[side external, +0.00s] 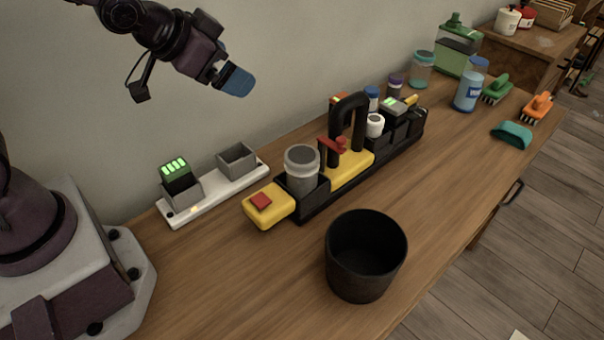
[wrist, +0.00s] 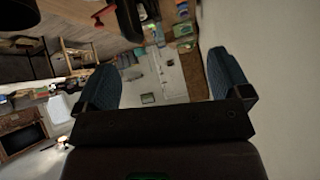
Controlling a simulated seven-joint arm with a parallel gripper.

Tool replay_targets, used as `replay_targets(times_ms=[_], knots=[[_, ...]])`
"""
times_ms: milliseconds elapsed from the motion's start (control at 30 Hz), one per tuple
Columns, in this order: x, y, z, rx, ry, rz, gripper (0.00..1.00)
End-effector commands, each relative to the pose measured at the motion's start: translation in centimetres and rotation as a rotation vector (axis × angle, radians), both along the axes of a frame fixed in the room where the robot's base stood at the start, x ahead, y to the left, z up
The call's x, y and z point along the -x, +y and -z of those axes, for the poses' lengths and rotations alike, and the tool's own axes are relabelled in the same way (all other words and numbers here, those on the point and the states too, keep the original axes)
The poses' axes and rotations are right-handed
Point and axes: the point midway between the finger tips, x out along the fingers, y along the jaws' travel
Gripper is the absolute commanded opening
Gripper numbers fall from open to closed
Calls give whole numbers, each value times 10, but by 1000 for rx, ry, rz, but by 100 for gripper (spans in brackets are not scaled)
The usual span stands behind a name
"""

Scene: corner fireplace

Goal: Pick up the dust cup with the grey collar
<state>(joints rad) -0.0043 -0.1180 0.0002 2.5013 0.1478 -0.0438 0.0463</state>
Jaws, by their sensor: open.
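A clear cup with a grey collar (side external: 302,163) stands upright in the black tray (side external: 318,205) of a caddy, between a yellow block with a red button (side external: 268,204) and a red-topped part. My gripper (side external: 236,82) is up at the top left of the side view, in the air well above the table and away from the cup. In the wrist view my gripper (wrist: 160,85) has its two blue fingers spread wide with nothing between them. The cup cannot be made out in the wrist view.
A black bin (side external: 365,285) stands in front of the caddy. A white charging base (side external: 215,195) with a green-lit battery is at the left. A tall black handle (side external: 348,105) rises behind the cup. Bottles, brushes and a green container (side external: 458,48) are farther back. The table's right front is clear.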

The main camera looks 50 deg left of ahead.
Motion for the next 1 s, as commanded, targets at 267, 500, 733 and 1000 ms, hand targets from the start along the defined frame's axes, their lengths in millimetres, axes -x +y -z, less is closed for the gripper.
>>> replay_targets(times_ms=[267, 500, 733, 1000], knots=[[-41, -26, 85, 40, -202, 173, 96], [-31, -51, 138, 159, -379, 270, 96], [-11, -61, 160, 256, -493, 288, 96], [-20, -69, 164, 278, -529, 291, 96]])
